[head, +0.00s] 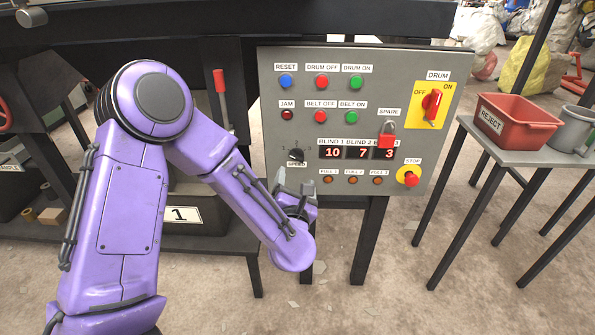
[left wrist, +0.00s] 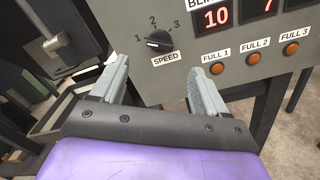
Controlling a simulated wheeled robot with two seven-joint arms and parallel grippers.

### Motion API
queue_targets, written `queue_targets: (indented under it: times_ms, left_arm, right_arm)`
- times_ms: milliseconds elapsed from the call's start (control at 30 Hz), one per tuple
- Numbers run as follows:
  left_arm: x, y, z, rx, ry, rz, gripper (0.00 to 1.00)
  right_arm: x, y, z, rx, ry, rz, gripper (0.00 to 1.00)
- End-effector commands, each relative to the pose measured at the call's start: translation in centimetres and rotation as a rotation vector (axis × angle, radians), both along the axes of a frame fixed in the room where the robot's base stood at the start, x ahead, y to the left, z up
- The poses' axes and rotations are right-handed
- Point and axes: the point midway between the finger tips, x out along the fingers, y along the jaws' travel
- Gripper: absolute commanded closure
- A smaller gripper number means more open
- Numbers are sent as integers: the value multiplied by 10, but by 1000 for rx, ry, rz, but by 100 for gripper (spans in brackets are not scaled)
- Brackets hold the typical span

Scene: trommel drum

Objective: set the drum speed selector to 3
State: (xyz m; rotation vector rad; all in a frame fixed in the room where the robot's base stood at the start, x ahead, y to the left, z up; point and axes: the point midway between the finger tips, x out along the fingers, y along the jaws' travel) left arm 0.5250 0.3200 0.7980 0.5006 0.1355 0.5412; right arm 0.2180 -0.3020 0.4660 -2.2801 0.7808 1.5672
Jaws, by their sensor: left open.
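The drum speed selector (head: 296,155) is a small black round knob on the grey control panel, above the SPEED label. In the left wrist view the knob (left wrist: 159,41) has 1, 2 and 3 printed around it, and its white mark points left, toward the 1. My left gripper (head: 293,182) is in front of the panel, just below the knob. In the left wrist view its two grey fingers (left wrist: 158,68) are spread apart and empty, with the knob beyond and between them, apart from both. My right gripper is not in view.
The panel (head: 275,110) also carries lit push buttons, a red number display (head: 358,153), a red STOP button (head: 410,178) and a red DRUM switch (head: 432,104). FULL lamps (left wrist: 216,69) sit right of the knob. A red reject bin (head: 515,124) stands on a table at right.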

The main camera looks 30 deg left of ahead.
Motion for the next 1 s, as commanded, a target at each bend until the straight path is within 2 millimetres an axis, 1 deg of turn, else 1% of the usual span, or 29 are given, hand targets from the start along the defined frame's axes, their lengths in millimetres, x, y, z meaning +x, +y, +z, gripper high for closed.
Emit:
queue_targets:
  times_ms: [100, 300, 400, 533, 767, 800, 867, 900, 967, 1000]
  left_arm:
    - [19, 13, 2, 2, 2, 4, 26]
    - [58, 37, 1, 5, 6, 2, 26]
    - [71, 45, 1, 5, 7, 1, 26]
    - [81, 50, 0, 6, 9, -1, 26]
    - [82, 51, 0, 7, 9, -1, 26]
    - [82, 51, 0, 7, 9, -1, 29]
    - [82, 51, 0, 7, 10, -2, 48]
    - [82, 51, 0, 7, 10, -2, 61]
    - [82, 51, 0, 7, 10, -2, 81]
    - [82, 51, 0, 7, 10, -2, 82]
  right_arm:
    - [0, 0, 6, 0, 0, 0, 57]
    - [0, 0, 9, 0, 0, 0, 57]
    - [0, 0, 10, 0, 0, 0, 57]
    - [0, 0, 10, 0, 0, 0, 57]
    - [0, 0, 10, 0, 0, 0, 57]
    - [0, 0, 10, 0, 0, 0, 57]
    - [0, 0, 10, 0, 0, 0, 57]
    - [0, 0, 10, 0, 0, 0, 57]
    - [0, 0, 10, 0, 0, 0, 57]
    - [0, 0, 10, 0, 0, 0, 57]
